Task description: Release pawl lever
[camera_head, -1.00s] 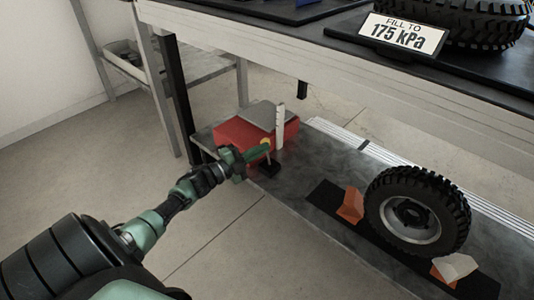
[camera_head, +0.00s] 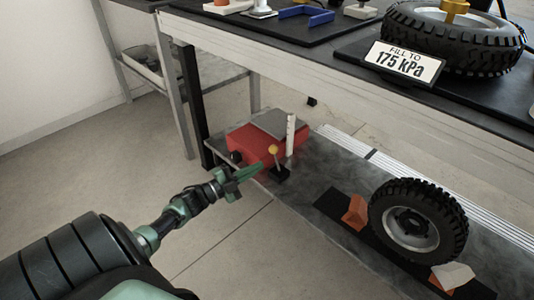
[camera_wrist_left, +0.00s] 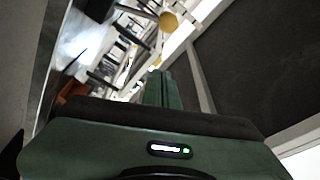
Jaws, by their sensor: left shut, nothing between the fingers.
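The pawl lever, with a yellow knob (camera_head: 272,150) on a small black base (camera_head: 280,174), stands at the front edge of the low shelf, before a red box (camera_head: 240,139). My left gripper (camera_head: 261,167) is shut and empty. Its tips are just left of the lever and lower than the knob, and they look apart from it. In the left wrist view, the shut green fingers (camera_wrist_left: 161,82) point up the picture and the yellow knob (camera_wrist_left: 168,22) shows beyond them. My right gripper is not in view.
An upright white post (camera_head: 291,135) stands at the red box. A wheel (camera_head: 450,235) stands between orange chocks (camera_head: 355,212) at the right of the shelf. The floor in front is clear.

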